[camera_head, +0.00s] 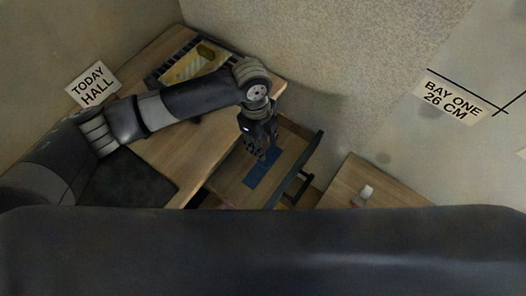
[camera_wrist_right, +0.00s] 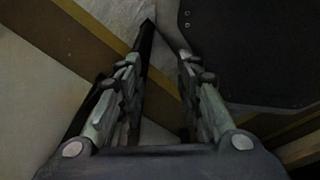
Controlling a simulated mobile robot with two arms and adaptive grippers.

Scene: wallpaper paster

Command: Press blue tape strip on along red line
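A flat blue strip (camera_head: 262,170) lies in an open wooden drawer (camera_head: 235,184) in the head view. My left gripper (camera_head: 262,153) points down at the strip's upper end, very close to it or touching it. Whether its fingers are parted or closed on the strip is too small and dark to tell. My right gripper (camera_wrist_right: 166,62) shows only in the right wrist view; its two fingers are apart with nothing held between them. I cannot make out a red line in either view.
A wooden desk (camera_head: 185,150) holds a dark tray with a yellowish item (camera_head: 203,54). The drawer's dark front and handle (camera_head: 303,183) stick out at right. A second wooden surface (camera_head: 345,184) carries a small white object (camera_head: 366,191).

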